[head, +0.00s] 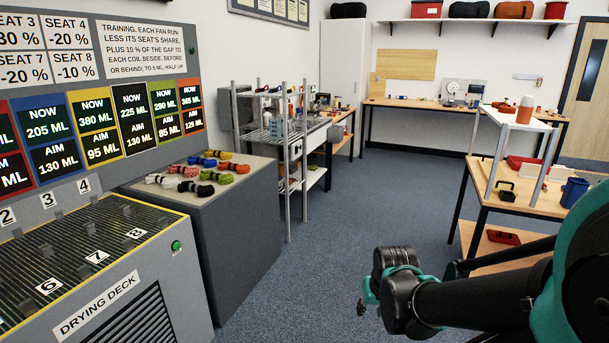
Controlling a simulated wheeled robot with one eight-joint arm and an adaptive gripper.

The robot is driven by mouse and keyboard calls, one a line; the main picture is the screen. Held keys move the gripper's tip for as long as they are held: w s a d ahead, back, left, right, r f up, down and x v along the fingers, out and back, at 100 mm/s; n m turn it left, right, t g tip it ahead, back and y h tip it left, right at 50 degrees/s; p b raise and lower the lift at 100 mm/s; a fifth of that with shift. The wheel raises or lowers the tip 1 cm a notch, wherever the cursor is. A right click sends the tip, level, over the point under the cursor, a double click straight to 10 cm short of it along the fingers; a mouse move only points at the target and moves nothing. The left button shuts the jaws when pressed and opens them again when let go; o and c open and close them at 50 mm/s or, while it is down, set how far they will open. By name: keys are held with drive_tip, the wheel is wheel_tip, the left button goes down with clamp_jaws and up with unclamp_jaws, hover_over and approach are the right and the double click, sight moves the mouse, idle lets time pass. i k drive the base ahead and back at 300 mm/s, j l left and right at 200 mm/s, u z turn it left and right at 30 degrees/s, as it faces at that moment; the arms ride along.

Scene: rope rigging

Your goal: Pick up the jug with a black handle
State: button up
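I cannot clearly make out a jug with a black handle. A blue jug-like container (574,193) stands on the wooden table (537,208) at the right; its handle colour is too small to tell. An orange vessel (525,110) stands on the white raised shelf (515,121) over that table; no black handle is clear on it. My gripper (366,299) is at the lower middle, in front of and left of the table, apart from both vessels. It is seen partly from behind and its fingers are too small to read.
The drying deck (110,285) and a grey cabinet (230,215) with several rope coils (188,171) stand at the left. A metal rack (289,150) stands beyond. A workbench (400,103) lines the back. Blue carpet (375,200) is clear between rack and table.

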sight(275, 123)
drive_tip(key=i, duration=1.65)
drive_tip(key=i+u, duration=0.1)
drive_tip(key=i, duration=0.75)
drive_tip(key=i+l, duration=0.15)
drive_tip(key=i, duration=0.7)
drive_tip(key=i+l+u, duration=0.1)
drive_tip(key=i, duration=0.75)
drive_tip(key=l+u, duration=0.5)
drive_tip(key=u, duration=0.25)
drive_tip(key=k+l+u, duration=0.1)
drive_tip(key=l+u, duration=0.25)
drive_tip(key=j, duration=0.1)
